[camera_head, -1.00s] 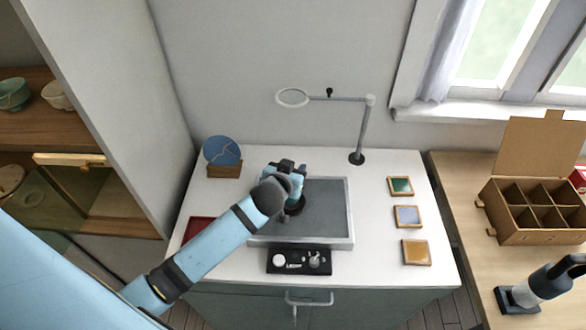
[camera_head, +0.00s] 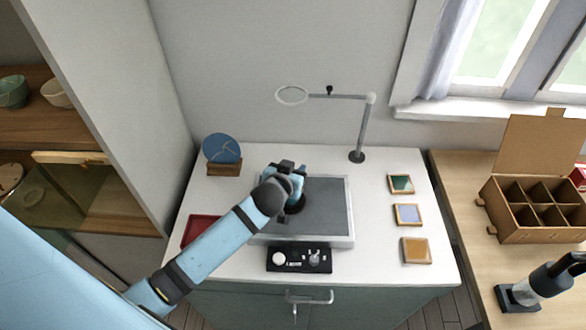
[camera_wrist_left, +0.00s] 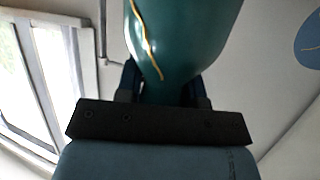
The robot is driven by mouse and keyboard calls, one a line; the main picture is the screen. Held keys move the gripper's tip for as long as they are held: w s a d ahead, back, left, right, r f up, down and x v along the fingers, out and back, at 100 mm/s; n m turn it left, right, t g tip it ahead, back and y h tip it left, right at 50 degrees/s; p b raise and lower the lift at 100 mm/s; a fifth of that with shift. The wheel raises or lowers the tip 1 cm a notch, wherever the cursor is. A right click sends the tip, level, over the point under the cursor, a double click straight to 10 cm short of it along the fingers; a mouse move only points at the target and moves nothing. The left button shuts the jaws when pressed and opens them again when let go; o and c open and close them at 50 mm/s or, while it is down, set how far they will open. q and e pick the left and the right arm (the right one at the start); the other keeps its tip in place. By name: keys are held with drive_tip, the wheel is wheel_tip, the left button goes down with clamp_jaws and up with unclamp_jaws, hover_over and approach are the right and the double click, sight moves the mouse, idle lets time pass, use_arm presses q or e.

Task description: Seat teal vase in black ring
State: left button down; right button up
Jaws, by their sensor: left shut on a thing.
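The teal vase (camera_wrist_left: 185,40) fills the upper middle of the left wrist view, with a gold seam running down it. My left gripper (camera_wrist_left: 165,92) is shut on its narrow lower part, one finger on each side. In the head view my left gripper (camera_head: 287,172) is over the left part of the grey tray, and it hides the vase there. The black ring (camera_head: 296,205) shows partly below the gripper on the tray; the rest of it is hidden by the gripper and wrist. My right gripper is not in view.
The grey tray (camera_head: 325,240) has a pale rim. A black control box (camera_head: 299,260) lies in front. A lamp-like magnifier (camera_head: 365,125) stands behind right. A blue plate (camera_head: 221,149) stands at left, near a red tray (camera_head: 200,231). Small framed tiles (camera_head: 407,215) line the right.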

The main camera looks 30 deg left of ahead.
use_arm(q)
drive_tip(key=shift+f+b, duration=0.4)
drive_tip(key=shift+f, duration=0.3)
drive_tip(key=shift+c, duration=1.3)
unclamp_jaws()
drive_tip(key=shift+p+v, duration=0.7)
drive_tip(key=shift+v, duration=0.4)
drive_tip(key=shift+p+v, duration=1.4)
drive_tip(key=shift+v, duration=1.55)
